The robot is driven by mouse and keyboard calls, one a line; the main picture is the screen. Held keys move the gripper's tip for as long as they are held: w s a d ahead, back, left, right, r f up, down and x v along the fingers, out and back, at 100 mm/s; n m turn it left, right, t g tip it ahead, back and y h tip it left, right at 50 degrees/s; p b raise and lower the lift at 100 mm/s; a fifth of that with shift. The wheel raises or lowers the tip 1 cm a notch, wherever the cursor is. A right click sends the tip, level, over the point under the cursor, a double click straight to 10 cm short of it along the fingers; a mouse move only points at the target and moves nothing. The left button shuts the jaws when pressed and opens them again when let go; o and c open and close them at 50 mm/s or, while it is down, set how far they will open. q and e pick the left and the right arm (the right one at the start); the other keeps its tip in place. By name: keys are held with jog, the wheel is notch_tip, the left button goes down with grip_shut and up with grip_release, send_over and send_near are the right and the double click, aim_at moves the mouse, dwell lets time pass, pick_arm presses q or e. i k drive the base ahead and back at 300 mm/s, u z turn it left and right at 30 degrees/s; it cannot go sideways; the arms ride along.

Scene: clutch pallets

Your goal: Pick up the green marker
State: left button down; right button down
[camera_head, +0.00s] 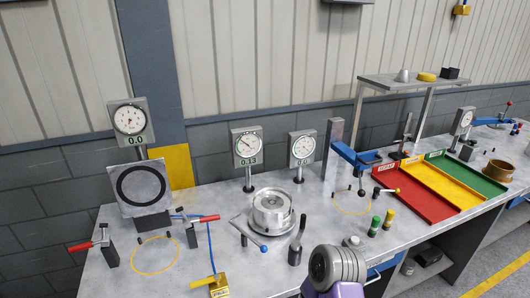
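The green marker (375,226) is a small upright cylinder with a green top and a dark lower part. It stands on the grey metal workbench (200,257), right of centre. A similar yellow marker (389,218) stands just to its right and slightly behind. A grey and purple part of my own body shows at the bottom edge, left of and nearer than the green marker. No gripper fingers show in this view, and nothing is seen touching the green marker.
A round metal clutch part (272,211) sits left of the markers. Red (430,207), yellow (447,186) and green (467,173) trays lie to the right. A small round grey piece (352,241) stands near the green marker. A blue clamp arm (355,156) rises behind.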

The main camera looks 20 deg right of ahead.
aim_at(376, 220)
jog(key=z, duration=3)
jog(key=i, duration=1.95)
jog(key=u, duration=1.8)
